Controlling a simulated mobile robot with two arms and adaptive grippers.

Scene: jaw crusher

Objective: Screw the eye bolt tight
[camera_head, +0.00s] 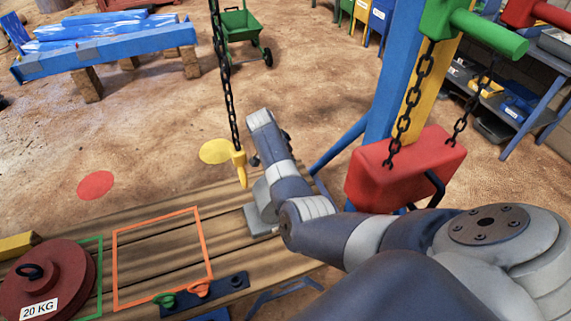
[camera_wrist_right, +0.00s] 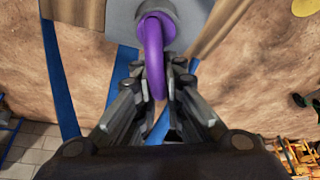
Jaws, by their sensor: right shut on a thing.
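The purple eye bolt (camera_wrist_right: 153,48) shows in the right wrist view. Its shank end meets a round grey collar on a grey body (camera_wrist_right: 120,15); how deep its thread sits is hidden. My right gripper (camera_wrist_right: 163,80) is shut on the purple ring, with a dark finger on either side. In the head view my right arm reaches in from the right over the table, and its fingers and the purple eye bolt are hidden behind it. A grey block (camera_head: 262,222) shows partly beside the arm on the table. My left gripper is not in view.
A yellow hook (camera_head: 240,168) hangs on a black chain close left of my arm. A red 20 KG weight (camera_head: 55,275) stands on the wooden table (camera_head: 185,210). A dark rack (camera_head: 232,286) holds green and orange eye bolts. A red block (camera_head: 400,172) hangs at right.

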